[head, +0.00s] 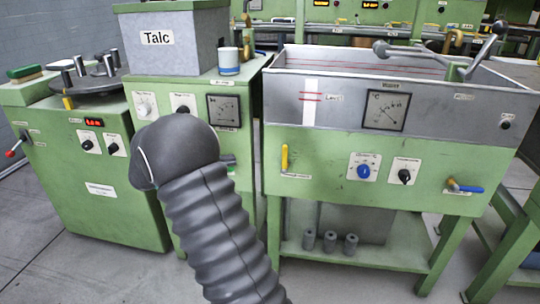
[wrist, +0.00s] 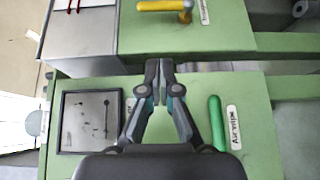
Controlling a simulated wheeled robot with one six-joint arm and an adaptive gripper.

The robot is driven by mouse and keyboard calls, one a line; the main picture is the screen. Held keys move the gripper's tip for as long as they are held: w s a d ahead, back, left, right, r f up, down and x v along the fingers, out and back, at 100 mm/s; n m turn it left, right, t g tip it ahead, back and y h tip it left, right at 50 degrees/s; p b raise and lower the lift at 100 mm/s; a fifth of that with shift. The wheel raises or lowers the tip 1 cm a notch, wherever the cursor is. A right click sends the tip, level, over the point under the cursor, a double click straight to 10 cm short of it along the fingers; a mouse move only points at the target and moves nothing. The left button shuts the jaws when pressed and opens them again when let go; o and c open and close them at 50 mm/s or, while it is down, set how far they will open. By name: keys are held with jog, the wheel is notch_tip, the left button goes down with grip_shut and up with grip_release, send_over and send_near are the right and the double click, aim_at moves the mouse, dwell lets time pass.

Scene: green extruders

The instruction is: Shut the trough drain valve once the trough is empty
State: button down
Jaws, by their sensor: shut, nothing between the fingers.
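The grey metal trough (head: 440,99) sits on a green stand at the right in the head view; its floor is hidden, and I cannot tell whether it holds water. Its pale front strip (head: 309,103) has red marks. A yellow lever (head: 285,158) hangs upright on the stand's left front; it also shows at the wrist view's top (wrist: 160,6). A blue-handled valve (head: 465,188) lies about level at the right. Their labels are too small to read. My gripper (wrist: 159,66) is shut and empty before the neighbouring green panel, apart from the yellow lever. My arm mostly hides it in the head view.
A green lever (wrist: 216,122) labelled "Air wipe" is right of my gripper in the wrist view, with a dial gauge (wrist: 88,122) at left. The Talc box (head: 172,57) and a cup (head: 229,61) stand above. A blue knob (head: 364,171) is on the trough stand.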

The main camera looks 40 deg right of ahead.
jog(key=shift+w+f, duration=0.1)
jog(key=shift+w, duration=0.25)
jog(key=p, duration=0.1)
send_near(285, 158)
jog(key=w+d, duration=0.4)
jog(key=d, duration=0.1)
jog(key=s, duration=0.1)
jog(key=s+d, duration=0.1)
jog(key=shift+s+d, duration=0.1)
jog(key=shift+s, duration=0.15)
jog(key=shift+s+d, duration=0.35)
jog(key=shift+s, duration=0.2)
jog(key=shift+a, duration=0.1)
